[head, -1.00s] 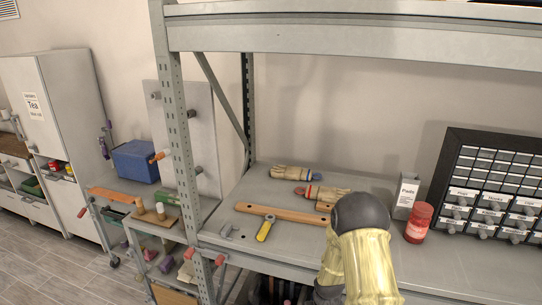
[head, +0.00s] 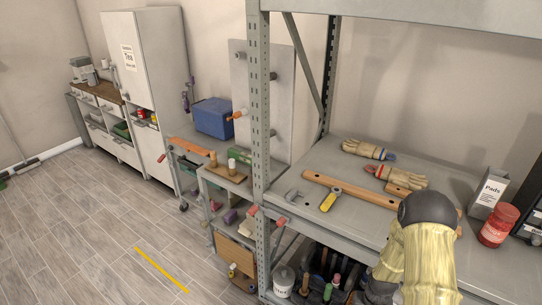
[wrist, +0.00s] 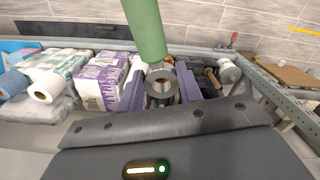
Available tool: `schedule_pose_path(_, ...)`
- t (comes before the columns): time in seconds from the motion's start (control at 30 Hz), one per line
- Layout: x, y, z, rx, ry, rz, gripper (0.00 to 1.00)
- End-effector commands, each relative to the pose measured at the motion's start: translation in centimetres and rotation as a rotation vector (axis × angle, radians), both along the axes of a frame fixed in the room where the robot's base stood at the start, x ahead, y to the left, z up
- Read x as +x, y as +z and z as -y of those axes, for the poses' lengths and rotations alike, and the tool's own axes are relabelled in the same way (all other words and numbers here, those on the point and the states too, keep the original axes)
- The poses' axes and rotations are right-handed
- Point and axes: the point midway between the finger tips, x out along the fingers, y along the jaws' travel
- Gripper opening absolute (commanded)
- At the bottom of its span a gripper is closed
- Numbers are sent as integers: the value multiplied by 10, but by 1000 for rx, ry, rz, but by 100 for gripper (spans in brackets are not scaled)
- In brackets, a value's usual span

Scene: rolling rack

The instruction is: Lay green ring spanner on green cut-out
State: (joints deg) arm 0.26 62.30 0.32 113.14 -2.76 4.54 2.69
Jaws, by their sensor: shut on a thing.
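In the wrist view my gripper (wrist: 160,92) is shut on the green ring spanner. The spanner's thick green handle (wrist: 147,32) rises to the top edge of the picture, and a grey metal ring shows between the jaws. In the head view my yellow-sleeved arm is at the lower right, and the gripper and spanner cannot be made out there. I cannot make out the green cut-out in either view.
The rack shelf (head: 335,225) holds gloves (head: 368,149), a wooden bar, a yellow-handled tool (head: 330,199) and a red jar (head: 498,226). A rack post (head: 260,130) stands left of them. A cart (head: 190,150) carries a blue box (head: 213,117). Floor at left is open.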

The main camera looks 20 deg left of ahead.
Motion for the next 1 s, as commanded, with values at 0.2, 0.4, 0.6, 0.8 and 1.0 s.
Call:
schedule_pose_path(0.2, -23, -70, 0, 0, 1, -6, 9)
schedule_pose_path(0.4, -32, -96, 0, -1, 1, 0, 9)
schedule_pose_path(0.6, -32, -96, 0, -1, 1, 1, 9)
schedule_pose_path(0.8, -32, -96, 0, -1, 1, 0, 9)
schedule_pose_path(1.0, -32, -96, -4, 0, 9, 0, 9)
